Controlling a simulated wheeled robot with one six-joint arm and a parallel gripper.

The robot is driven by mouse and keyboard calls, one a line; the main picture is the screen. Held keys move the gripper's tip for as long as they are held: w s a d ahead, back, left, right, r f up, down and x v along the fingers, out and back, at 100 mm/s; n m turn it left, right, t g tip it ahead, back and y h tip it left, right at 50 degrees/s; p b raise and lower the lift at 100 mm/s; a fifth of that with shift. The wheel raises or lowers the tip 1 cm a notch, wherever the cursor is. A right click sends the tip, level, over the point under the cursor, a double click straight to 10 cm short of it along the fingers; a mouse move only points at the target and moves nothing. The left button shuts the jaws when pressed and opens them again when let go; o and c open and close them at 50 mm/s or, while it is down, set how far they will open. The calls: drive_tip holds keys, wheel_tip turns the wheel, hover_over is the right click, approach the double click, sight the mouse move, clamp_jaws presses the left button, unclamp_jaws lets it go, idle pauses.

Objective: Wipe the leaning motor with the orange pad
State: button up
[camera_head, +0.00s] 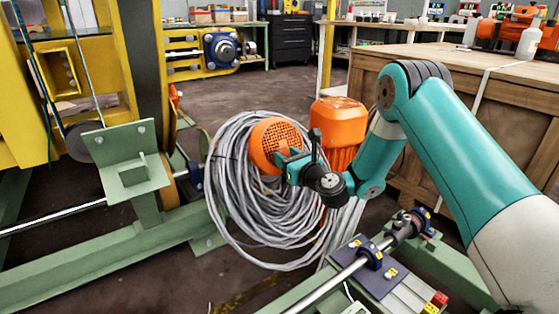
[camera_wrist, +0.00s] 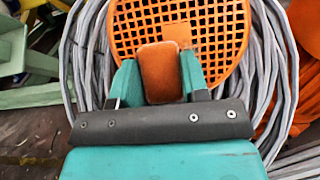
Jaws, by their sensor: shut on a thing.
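My gripper (camera_wrist: 159,78) is shut on the orange pad (camera_wrist: 160,72), a small rounded block between its two teal fingers. In the head view my gripper (camera_head: 284,162) is at the lower right of a round orange grille (camera_head: 270,140) on the leaning motor. The grille also fills the top of the wrist view (camera_wrist: 185,14), right behind the pad. I cannot tell whether the pad touches it. A ribbed orange motor body (camera_head: 338,128) shows to the right; I cannot tell if it belongs to the same motor. The pad is not clear in the head view.
A large coil of grey cable (camera_head: 235,195) surrounds the grille. A green frame with a shaft (camera_head: 340,280) is at the front. A wooden crate (camera_head: 460,120) stands at right, close to my arm. Yellow and green machinery (camera_head: 130,165) is at left. Floor is clear at back centre.

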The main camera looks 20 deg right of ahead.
sight(269, 156)
drive_tip(key=d, duration=0.2)
drive_tip(key=w+d+p, duration=0.1)
drive_tip(key=shift+w+d+p, duration=0.15)
drive_tip(key=shift+d+p, duration=0.15)
drive_tip(key=shift+d, duration=0.1)
drive_tip(key=shift+s+a+f+p, duration=0.1)
drive_tip(key=shift+s+a+p, duration=0.25)
drive_tip(key=shift+a, duration=0.85)
drive_tip(key=shift+s+a+r+p, duration=0.1)
drive_tip(key=shift+s+a+p, duration=0.25)
drive_tip(key=shift+a, duration=0.9)
drive_tip(key=shift+s+a+f+p, duration=0.15)
drive_tip(key=shift+s+a, duration=0.3)
drive_tip(key=shift+a, duration=0.75)
drive_tip(key=shift+s+d+b, duration=0.3)
drive_tip(key=shift+s+b, duration=0.15)
drive_tip(key=shift+b, duration=0.35)
drive_tip(key=shift+s+d+r+b, duration=0.2)
drive_tip(key=shift+s+r+b, duration=0.3)
drive_tip(key=shift+s+b, duration=0.15)
drive_tip(key=shift+s+d+r+b, duration=0.25)
drive_tip(key=shift+s+r+b, duration=0.35)
drive_tip(key=shift+s, duration=0.1)
drive_tip(key=shift+s+d+r+b, duration=0.2)
drive_tip(key=shift+s+r+b, duration=0.25)
drive_tip(key=shift+s+b, duration=0.2)
